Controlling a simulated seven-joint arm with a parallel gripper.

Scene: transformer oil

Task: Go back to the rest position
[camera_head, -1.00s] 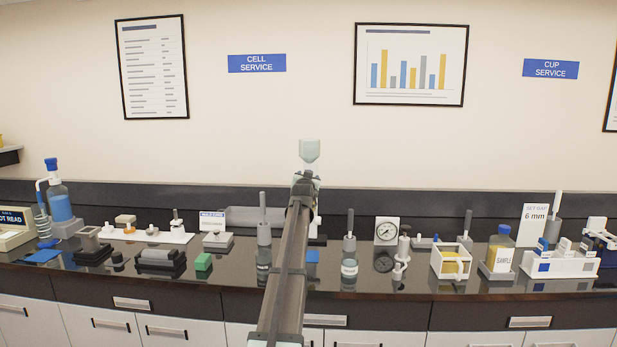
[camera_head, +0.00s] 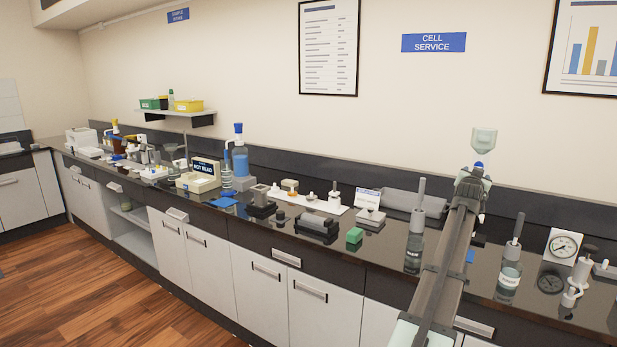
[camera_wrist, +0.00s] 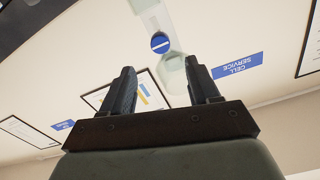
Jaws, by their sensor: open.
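My gripper (camera_wrist: 160,66) shows in the wrist view with its two dark fingers apart. Nothing is held between them. Beyond the fingers are a pale rounded shape with a blue disc and the wall, with signs and pictures upside down. In the head view my arm rises in front of the bench at the right; I cannot make out the fingers there.
The black bench top (camera_head: 330,262) runs along the wall. A green block (camera_head: 354,236), a bottle (camera_head: 509,272) and a dial gauge (camera_head: 564,245) stand near my arm. Farther left are a blue-capped bottle (camera_head: 240,160) and a wall shelf (camera_head: 182,112). The floor (camera_head: 120,290) is clear.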

